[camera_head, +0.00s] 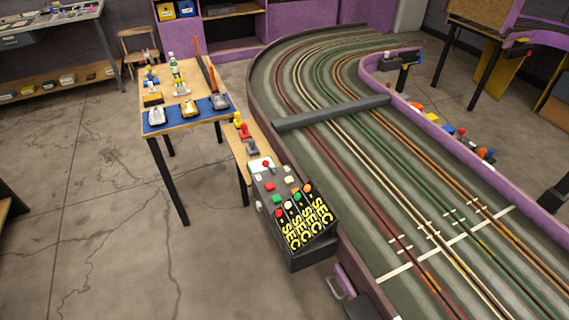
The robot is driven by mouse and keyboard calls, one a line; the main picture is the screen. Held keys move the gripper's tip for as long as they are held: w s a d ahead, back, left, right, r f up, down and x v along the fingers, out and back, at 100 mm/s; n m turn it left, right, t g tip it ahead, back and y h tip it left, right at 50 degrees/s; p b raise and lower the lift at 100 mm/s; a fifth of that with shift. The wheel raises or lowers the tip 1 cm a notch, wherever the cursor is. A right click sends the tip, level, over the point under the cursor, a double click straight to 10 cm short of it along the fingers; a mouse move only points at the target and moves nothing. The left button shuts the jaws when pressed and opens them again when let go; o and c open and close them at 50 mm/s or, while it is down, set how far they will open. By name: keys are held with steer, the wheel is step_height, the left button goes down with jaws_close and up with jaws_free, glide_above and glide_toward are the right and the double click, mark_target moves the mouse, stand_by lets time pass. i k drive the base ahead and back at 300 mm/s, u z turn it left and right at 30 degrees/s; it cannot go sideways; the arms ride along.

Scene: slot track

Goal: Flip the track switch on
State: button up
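A grey control box (268,190) stands beside the slot track (437,185), near the middle of the head view. Its sloped top carries several small coloured buttons and knobs, and its front has yellow lettering. A red-tipped lever (267,165) stands up at the back of the box, by a pale panel. I cannot tell which control is the track switch or whether it is on. My gripper is not in view.
A table (186,113) with cars, bottles and tools stands left of the track. A narrow wooden shelf (237,148) with red and yellow hand controllers lies behind the box. A dark bridge (331,112) spans the track. Bare floor (110,235) is clear at lower left.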

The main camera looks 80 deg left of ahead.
mark_target(265, 162)
steer(key=u, duration=0.45)
steer(key=k, duration=1)
steer(key=u, duration=1.85)
steer(key=i, duration=1.35)
steer(key=u, duration=1.7)
steer(key=i, duration=0.7)
steer(key=u, duration=0.45)
